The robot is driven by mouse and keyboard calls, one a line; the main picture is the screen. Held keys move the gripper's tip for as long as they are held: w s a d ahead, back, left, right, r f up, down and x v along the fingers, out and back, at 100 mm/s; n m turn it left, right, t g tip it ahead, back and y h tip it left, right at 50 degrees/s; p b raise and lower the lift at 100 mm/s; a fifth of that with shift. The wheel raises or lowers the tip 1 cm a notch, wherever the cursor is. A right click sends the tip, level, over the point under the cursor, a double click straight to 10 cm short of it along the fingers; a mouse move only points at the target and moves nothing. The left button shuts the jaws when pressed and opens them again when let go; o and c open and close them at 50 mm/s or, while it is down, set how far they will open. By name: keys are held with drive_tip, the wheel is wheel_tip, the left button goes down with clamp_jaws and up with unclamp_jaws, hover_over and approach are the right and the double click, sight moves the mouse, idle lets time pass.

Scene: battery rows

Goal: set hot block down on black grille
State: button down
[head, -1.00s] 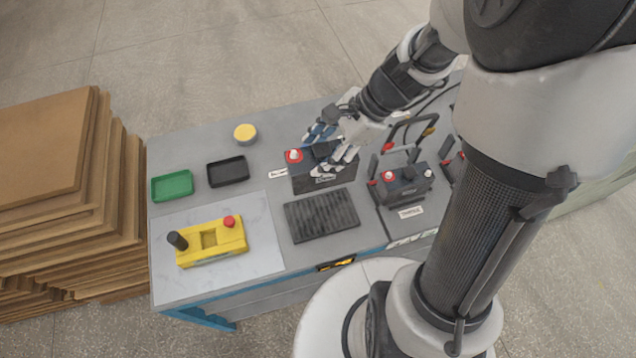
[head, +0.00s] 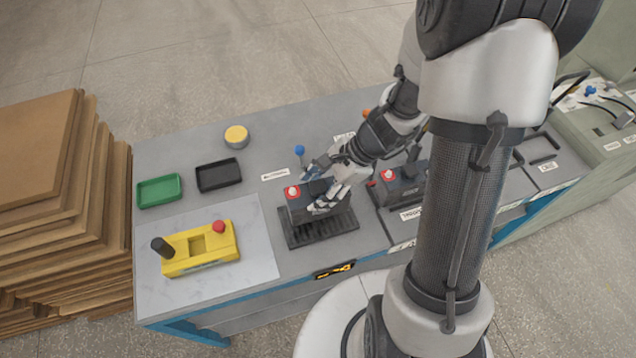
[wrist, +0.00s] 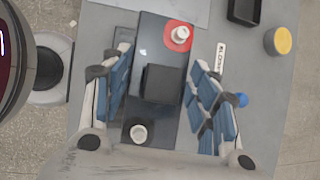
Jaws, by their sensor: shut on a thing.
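The hot block is a dark battery (head: 304,214) with a red-ringed white terminal. My gripper (head: 320,192) is shut on it, and the wrist view shows the dark block (wrist: 160,50) between the blue-padded fingers (wrist: 160,88). The black grille (head: 330,231) lies flat on the grey bench. The block is over the grille's back part, and its front slats show uncovered. I cannot tell whether the block touches the grille. My fingers hide part of the block's right side.
A second dark battery (head: 392,188) with a red terminal stands close to the right. A yellow device (head: 200,248) lies on a pale sheet (head: 254,262) to the left. Green (head: 160,191) and black (head: 218,175) trays, a yellow round container (head: 237,137) and a blue knob (head: 300,151) stand behind.

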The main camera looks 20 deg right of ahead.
wheel_tip(320, 180, down, 4)
drive_tip(key=shift+f+b, duration=0.1)
drive_tip(key=shift+b, duration=0.85)
drive_tip(key=c, duration=0.6)
unclamp_jaws()
